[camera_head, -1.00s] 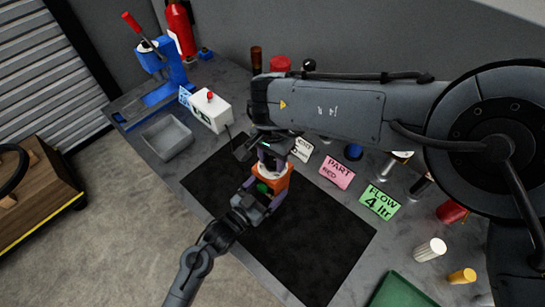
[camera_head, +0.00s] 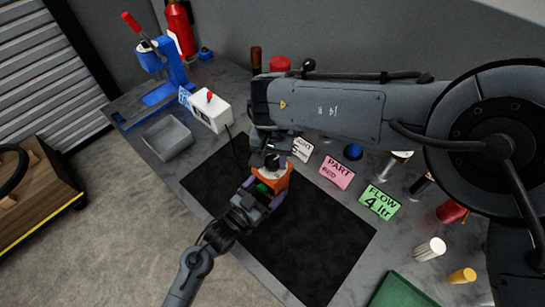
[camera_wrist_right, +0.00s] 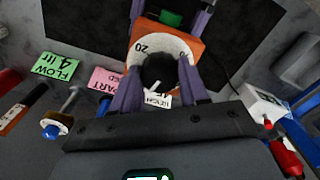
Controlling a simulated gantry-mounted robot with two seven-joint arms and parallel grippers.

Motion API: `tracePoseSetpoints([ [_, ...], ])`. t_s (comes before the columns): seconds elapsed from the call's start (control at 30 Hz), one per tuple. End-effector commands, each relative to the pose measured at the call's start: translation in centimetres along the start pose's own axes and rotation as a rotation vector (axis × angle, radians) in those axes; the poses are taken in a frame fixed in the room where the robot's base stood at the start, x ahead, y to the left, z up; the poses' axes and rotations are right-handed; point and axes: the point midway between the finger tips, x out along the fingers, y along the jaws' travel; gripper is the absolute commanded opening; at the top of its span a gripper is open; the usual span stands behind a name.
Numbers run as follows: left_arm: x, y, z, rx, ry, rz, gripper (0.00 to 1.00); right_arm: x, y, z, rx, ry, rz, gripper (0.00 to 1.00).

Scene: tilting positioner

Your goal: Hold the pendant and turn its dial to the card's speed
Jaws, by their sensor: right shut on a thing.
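The pendant (camera_head: 276,186) is an orange box with a green button, a pale dial plate and a black dial knob (camera_wrist_right: 158,70). Marks show on the plate; I cannot read the dial's setting. My left gripper (camera_head: 261,196) has its purple fingers on both sides of the pendant and holds it above the black mat. My right gripper (camera_wrist_right: 158,82) is shut on the knob, one finger on each side. A white card (camera_head: 302,149) ends in "GHT" with a 5 below. A small blue card (camera_head: 184,96) is too small to read.
A white box (camera_head: 211,112) with a red button and a grey bin (camera_head: 167,138) stand at left. The black mat (camera_head: 310,250) is clear at lower right.

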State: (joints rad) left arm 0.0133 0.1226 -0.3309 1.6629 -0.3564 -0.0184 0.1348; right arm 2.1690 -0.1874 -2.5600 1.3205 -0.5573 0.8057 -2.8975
Motion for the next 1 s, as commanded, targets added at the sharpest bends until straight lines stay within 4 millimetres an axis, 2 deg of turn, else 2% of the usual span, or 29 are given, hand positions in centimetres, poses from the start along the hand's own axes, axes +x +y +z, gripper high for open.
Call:
tracePoseSetpoints([
  [0.17,0.0,0.0,0.1,-0.001,-0.002,-0.001,0.33,-0.1,0.1,-0.1,0.003,0.003,0.000,0.13],
  [0.2,0.0,0.0,0.1,-0.001,-0.002,-0.001,0.33,-0.1,0.1,-0.1,0.004,0.003,0.000,0.48],
  [0.33,0.0,0.0,0.1,-0.001,-0.002,-0.001,0.33,-0.1,0.0,-0.1,0.003,0.002,0.000,0.68],
  [0.73,0.0,0.0,0.1,0.000,-0.002,-0.001,0.33,-0.4,0.0,-0.1,0.002,0.002,0.000,0.70],
  [0.87,0.0,0.0,0.1,0.000,-0.002,-0.001,0.33,-1.7,0.0,-0.1,0.002,0.002,-0.001,0.70],
  [1.0,0.0,0.0,0.1,0.000,-0.002,-0.001,0.33,-4.1,0.0,-0.1,0.002,0.005,-0.001,0.70],
])
